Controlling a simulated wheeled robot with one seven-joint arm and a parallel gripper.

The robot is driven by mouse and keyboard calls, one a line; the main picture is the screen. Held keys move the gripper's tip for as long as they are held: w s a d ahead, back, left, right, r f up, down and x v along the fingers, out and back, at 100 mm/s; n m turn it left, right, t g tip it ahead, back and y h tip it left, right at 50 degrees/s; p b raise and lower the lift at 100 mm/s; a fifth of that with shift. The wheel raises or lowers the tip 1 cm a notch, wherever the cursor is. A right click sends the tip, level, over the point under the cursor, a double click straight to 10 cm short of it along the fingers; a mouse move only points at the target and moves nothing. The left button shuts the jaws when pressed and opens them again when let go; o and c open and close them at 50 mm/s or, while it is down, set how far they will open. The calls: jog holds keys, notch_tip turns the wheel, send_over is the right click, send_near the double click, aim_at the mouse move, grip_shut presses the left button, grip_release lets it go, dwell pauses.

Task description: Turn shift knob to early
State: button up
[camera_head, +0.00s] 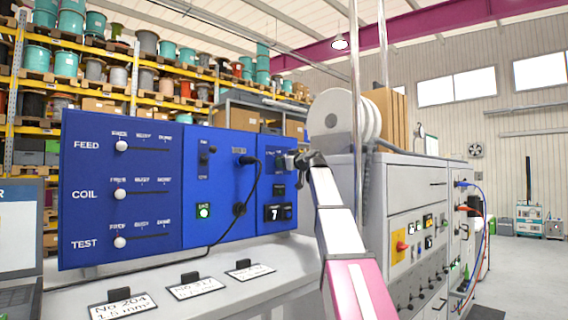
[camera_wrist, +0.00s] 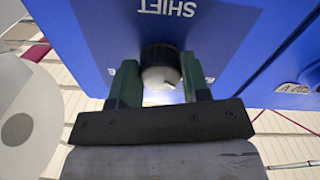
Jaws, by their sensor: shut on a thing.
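The shift knob (camera_wrist: 160,66) is a dark round knob with a pale front, below the white SHIFT label (camera_wrist: 167,7) on the blue panel in the wrist view. My gripper (camera_wrist: 159,84) has its two green fingers on either side of the knob, shut on it. In the head view my gripper (camera_head: 298,160) is at the right part of the blue panel (camera_head: 222,140) and hides the knob. The knob's pointer and position marks are not readable.
Left of the gripper, a black cable (camera_head: 256,176) hangs from the panel. FEED, COIL and TEST sliders (camera_head: 120,194) have white knobs. A counter (camera_head: 275,213) reads 7. Labelled cards lie on the bench (camera_head: 215,280). A grey cabinet (camera_head: 405,190) and white reels (camera_head: 340,118) stand right.

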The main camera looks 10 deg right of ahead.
jog(key=shift+n, duration=0.6)
jog(key=o, duration=0.9)
jog(key=v, duration=1)
jog(key=shift+s+d, duration=0.25)
jog(key=shift+s, duration=0.05)
